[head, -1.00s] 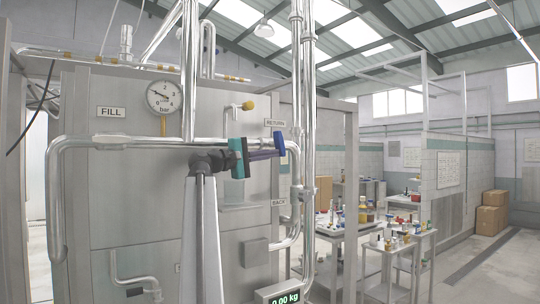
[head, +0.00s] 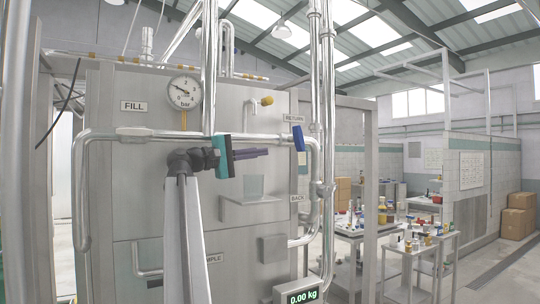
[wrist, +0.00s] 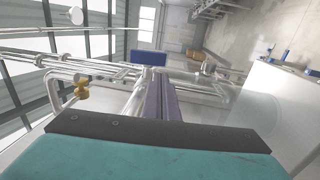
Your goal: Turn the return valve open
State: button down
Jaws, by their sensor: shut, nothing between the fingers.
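The return valve shows as a blue handle (head: 298,138) just below the RETURN label (head: 293,118). It stands nearly upright, slightly tilted, across the horizontal steel pipe (head: 270,137). It also shows in the wrist view as a blue block (wrist: 149,57) beyond my fingertips. My gripper (head: 267,152) has a teal body and purple fingers, which are shut and empty. In the head view the fingers point right, with their tips left of and a little below the handle, apart from it. In the wrist view the fingers (wrist: 157,80) point towards the handle.
Steel pipes run across and down the panel, with a vertical pair (head: 322,150) right of the valve. A pressure gauge (head: 184,91) and a small shelf (head: 255,207) are on the panel. A weight display (head: 300,296) reads 0.00 kg. A cluttered table (head: 365,229) stands further right.

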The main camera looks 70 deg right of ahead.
aim_at(298, 137)
jog(key=k, duration=1.45)
